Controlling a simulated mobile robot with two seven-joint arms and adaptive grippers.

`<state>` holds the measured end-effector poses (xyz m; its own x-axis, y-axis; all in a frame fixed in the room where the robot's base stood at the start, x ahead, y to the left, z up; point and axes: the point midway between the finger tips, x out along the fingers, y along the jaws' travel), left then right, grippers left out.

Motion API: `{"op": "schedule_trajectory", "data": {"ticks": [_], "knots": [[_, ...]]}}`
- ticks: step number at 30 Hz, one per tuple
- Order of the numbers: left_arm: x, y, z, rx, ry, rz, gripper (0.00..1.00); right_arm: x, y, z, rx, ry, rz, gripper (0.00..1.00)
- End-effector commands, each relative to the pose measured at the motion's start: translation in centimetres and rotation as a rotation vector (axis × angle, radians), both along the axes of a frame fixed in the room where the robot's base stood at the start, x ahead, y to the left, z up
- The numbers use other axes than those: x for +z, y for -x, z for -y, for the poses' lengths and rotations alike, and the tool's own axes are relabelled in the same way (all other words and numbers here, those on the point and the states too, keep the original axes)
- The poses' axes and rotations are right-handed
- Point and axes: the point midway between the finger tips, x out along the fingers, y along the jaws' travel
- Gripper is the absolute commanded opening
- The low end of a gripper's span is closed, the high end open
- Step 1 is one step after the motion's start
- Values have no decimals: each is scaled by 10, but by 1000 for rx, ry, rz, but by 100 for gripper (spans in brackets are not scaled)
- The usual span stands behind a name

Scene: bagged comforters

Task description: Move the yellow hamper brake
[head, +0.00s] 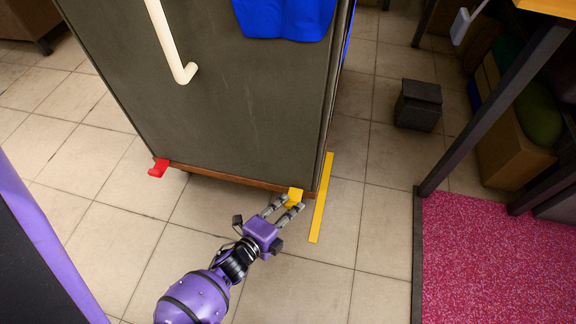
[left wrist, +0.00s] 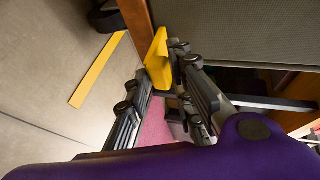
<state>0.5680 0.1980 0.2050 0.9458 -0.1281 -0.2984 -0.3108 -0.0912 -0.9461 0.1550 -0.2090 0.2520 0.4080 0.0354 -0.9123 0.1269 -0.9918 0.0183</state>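The yellow hamper brake (head: 295,195) is a small tab at the lower right front corner of the dark grey hamper (head: 205,95). My left gripper (head: 289,203) is low over the floor, its two fingers reaching up to the brake. In the left wrist view the yellow brake (left wrist: 158,62) lies between the tips of my left gripper (left wrist: 161,72). The fingers stand apart, and I cannot tell whether either touches the brake. My right gripper is in neither view.
A red brake (head: 158,168) sits at the hamper's lower left corner. A yellow floor strip (head: 321,198) lies just right of the hamper. A small dark box (head: 418,105), a dark-legged table and a pink mat (head: 497,255) are at the right. Tiles in front are clear.

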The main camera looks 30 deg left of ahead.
Motion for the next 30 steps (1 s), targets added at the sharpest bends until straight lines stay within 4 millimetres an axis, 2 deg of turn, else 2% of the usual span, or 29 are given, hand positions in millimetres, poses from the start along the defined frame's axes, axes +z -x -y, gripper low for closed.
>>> {"op": "schedule_trajectory", "data": {"ticks": [1, 3, 15, 19, 23, 30], "knots": [[-10, 6, 2, 4, 6, -25, 27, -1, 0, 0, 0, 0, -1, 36], [-10, 6, 2, 4, 5, -24, 36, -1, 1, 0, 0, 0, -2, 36], [-6, 4, 1, 2, 0, -15, 36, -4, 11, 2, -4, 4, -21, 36], [-5, 9, 0, 2, 0, -15, 36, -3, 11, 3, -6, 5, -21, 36], [1, 26, -3, 3, 0, -16, 36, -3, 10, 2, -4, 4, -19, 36], [17, 75, -8, 2, 1, -16, 36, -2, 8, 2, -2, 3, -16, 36]]}}
